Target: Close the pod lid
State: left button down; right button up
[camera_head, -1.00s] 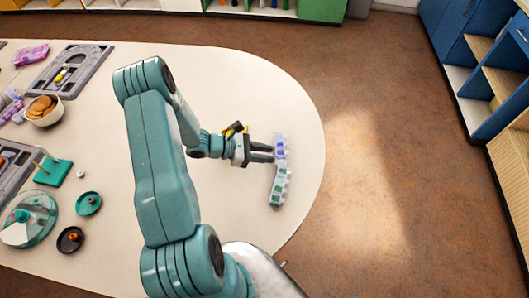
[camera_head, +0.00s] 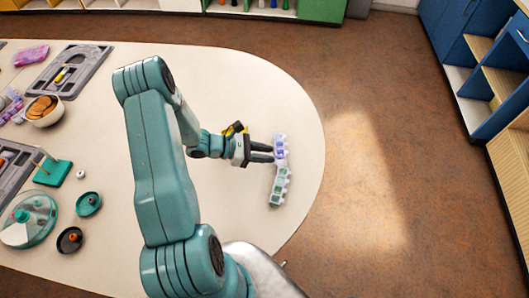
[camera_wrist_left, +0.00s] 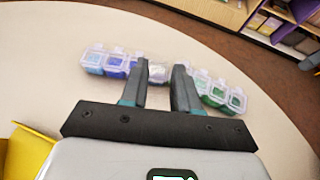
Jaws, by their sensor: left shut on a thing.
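A strip of small clear bead pods (camera_head: 278,185) lies on the table near its rounded right end, with blue and purple pods at one end and green ones at the other. My left gripper (camera_head: 273,153) reaches it from the left. In the left wrist view, the row of pods (camera_wrist_left: 115,65) runs crosswise beyond the fingers. My left gripper (camera_wrist_left: 160,84) is shut on a pale, clear pod (camera_wrist_left: 157,72) in the middle of the row. The fingers hide part of the row. I cannot tell which lid stands open. My right gripper is not in view.
The cream table (camera_head: 230,80) is clear around the strip. At the left are a bowl of brown discs (camera_head: 45,111), a grey tray (camera_head: 90,70), a teal peg stand (camera_head: 52,172) and small teal and black dishes. Shelves stand beyond the floor at right.

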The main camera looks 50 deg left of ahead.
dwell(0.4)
pick_arm(q)
jog(key=c, duration=1.1)
grip_release()
jog(key=shift+c, duration=0.2)
jog(key=b+v, duration=0.2)
jog(key=v, duration=1.4)
jog(key=shift+s, duration=0.15)
